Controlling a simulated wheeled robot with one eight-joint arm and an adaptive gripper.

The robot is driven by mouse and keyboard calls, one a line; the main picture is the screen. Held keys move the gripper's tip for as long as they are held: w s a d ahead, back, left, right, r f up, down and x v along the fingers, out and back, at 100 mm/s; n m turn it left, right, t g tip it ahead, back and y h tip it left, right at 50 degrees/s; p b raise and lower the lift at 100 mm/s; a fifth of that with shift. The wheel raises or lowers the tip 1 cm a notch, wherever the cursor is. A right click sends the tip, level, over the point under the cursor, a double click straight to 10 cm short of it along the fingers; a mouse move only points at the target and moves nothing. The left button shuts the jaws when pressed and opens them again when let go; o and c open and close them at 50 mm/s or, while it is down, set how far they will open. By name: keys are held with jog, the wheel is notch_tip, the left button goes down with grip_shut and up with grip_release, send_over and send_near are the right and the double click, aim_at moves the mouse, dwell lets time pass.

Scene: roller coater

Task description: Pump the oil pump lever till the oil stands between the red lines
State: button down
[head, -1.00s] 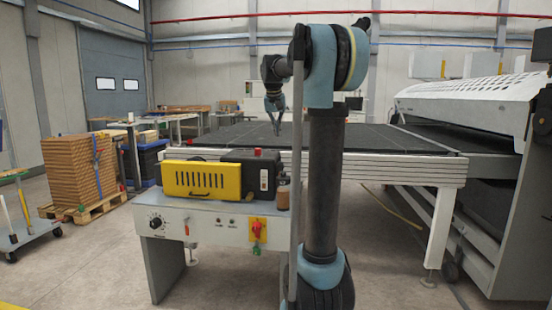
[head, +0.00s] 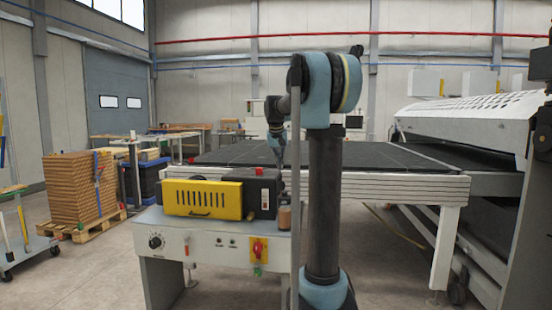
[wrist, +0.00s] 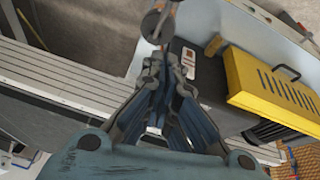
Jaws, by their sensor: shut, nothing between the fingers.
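My gripper (wrist: 163,62) is shut and empty, its fingers pointing toward the top of the wrist view. In the head view my gripper (head: 281,160) hangs above the back right of the control cabinet (head: 207,233). A small brown container (head: 284,218), perhaps the oil pump's reservoir, stands at the cabinet's right end, beside my arm. In the wrist view a round grey part (wrist: 155,27) with a thin rod lies just beyond the fingertips; I cannot tell whether it is the lever or whether they touch. The oil level and red lines cannot be made out.
A yellow slotted box (head: 203,199) and a black box (head: 262,190) with a pale switch plate sit on the cabinet. A red switch on a yellow plate (head: 258,250) is on its front. A long dark conveyor table (head: 380,154) runs behind.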

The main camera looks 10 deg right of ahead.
jog(key=f, duration=0.1)
jog(key=s+f, duration=0.1)
jog(key=f, duration=0.1)
jog(key=s+f, duration=0.1)
jog(key=f, duration=0.1)
jog(key=shift+s, duration=0.2)
jog(key=shift+s+a+f+t, duration=0.1)
jog(key=shift+s+f+t, duration=0.25)
jog(key=shift+s+t, duration=0.05)
dwell(0.3)
